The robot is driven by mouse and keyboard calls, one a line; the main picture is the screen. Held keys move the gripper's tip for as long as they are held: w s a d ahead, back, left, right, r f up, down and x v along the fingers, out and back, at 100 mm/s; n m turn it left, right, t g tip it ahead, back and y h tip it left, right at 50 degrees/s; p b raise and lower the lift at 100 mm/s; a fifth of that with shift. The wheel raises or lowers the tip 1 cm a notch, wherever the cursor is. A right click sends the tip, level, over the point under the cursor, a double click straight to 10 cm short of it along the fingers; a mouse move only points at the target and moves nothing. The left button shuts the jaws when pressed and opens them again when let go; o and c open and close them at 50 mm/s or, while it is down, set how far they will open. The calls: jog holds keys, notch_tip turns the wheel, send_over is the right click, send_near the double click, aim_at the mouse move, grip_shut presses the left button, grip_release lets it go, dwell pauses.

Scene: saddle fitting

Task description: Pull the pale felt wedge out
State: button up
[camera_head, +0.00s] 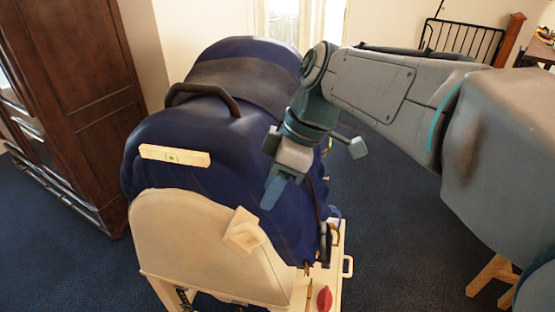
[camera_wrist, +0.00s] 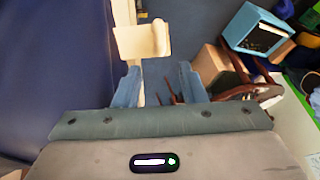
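The pale wedge (camera_head: 241,230) pokes out at the edge of the navy padded cover (camera_head: 150,180), against the cream end panel (camera_head: 190,235) of the stand. In the wrist view a pale block (camera_wrist: 142,40), which looks like the same wedge, lies beyond my fingertips, apart from them. How far the wedge runs in under the cover is hidden. My gripper (camera_head: 274,192) points down beside the cover, above and to the right of the wedge. In the wrist view my gripper (camera_wrist: 158,82) has its two blue fingers apart with nothing between them.
A spirit level (camera_head: 175,156) lies on the cover, and a dark handle (camera_head: 203,95) arches above it. A cream ledge with a red item (camera_head: 324,298) is below right. In the wrist view a teal box (camera_wrist: 258,28) and cardboard box (camera_wrist: 215,65) stand right. A dark cabinet (camera_head: 85,110) stands left.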

jog(key=shift+v, duration=1.4)
jog(key=s+d+f+m+t+h, duration=0.2)
jog(key=s+d+f+m, duration=0.1)
jog(key=d+f+m, duration=0.3)
jog(key=s+d+f+m+t+h, duration=0.2)
jog(key=d+f+m, duration=0.5)
jog(key=m, duration=0.3)
jog(key=shift+s+d+f+m+h, duration=0.3)
jog(key=shift+s+d+m, duration=0.1)
jog(key=shift+d, duration=0.4)
jog(key=shift+d, duration=0.1)
